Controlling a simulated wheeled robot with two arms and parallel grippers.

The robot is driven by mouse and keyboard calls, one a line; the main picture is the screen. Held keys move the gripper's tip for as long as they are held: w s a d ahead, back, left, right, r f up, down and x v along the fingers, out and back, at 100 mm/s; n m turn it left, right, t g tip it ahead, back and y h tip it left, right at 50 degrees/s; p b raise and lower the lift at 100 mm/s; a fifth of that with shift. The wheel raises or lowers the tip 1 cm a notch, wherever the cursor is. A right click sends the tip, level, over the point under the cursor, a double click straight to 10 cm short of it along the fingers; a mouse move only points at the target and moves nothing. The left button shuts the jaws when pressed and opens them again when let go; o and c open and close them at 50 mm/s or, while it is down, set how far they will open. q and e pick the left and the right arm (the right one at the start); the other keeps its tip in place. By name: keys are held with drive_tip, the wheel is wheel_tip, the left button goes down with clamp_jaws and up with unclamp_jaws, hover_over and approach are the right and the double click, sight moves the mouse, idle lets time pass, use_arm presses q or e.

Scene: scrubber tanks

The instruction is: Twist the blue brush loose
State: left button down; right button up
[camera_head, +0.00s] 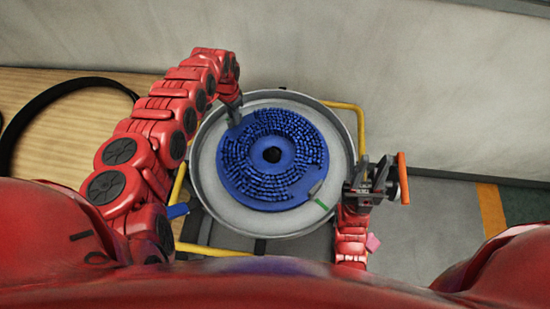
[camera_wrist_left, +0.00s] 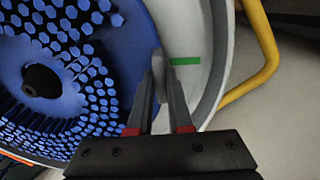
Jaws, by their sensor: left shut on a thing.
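The round blue brush (camera_head: 300,150), with rings of blue bristle tufts and a dark centre hole, lies in a round grey pan (camera_head: 206,180). My left gripper (camera_head: 235,115) reaches over the brush's upper left edge. In the left wrist view my left gripper (camera_wrist_left: 160,90) is shut on an upright grey tab (camera_wrist_left: 159,70) at the rim of the blue brush (camera_wrist_left: 105,95). A green mark (camera_wrist_left: 185,61) lies just right of the tab. In the head view another grey tab (camera_head: 315,188) shows at the brush's lower right, near a green mark (camera_head: 321,204). My right gripper (camera_head: 375,175) is beside the pan's right rim; its jaw state is unclear.
A yellow tube frame (camera_head: 358,120) runs around the pan and shows in the left wrist view (camera_wrist_left: 262,45). An orange bar (camera_head: 403,178) stands at my right gripper. A pale wall (camera_head: 430,90) rises behind. A black hoop (camera_head: 50,95) lies on the wooden surface at left.

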idle(0.3)
use_arm(q)
drive_tip(key=shift+r+p, duration=0.1)
drive_tip(key=shift+p, duration=0.25)
drive_tip(key=shift+s+a+n+p, duration=0.5)
drive_tip(key=shift+s+p, duration=0.2)
drive_tip(key=shift+p, duration=0.65)
drive_tip(key=shift+s+a+n+p, duration=0.3)
drive_tip(key=shift+s+n+p, duration=0.15)
drive_tip(key=shift+p, duration=0.25)
drive_tip(key=shift+s+a+p, duration=0.2)
drive_tip(key=shift+s+p, duration=0.1)
drive_tip(key=shift+p, duration=0.35)
drive_tip(key=shift+s+a+n+p, duration=0.25)
drive_tip(key=shift+s+n+p, duration=0.45)
drive_tip(key=shift+p, duration=0.35)
drive_tip(key=shift+s+a, duration=0.1)
drive_tip(key=shift+s, duration=0.2)
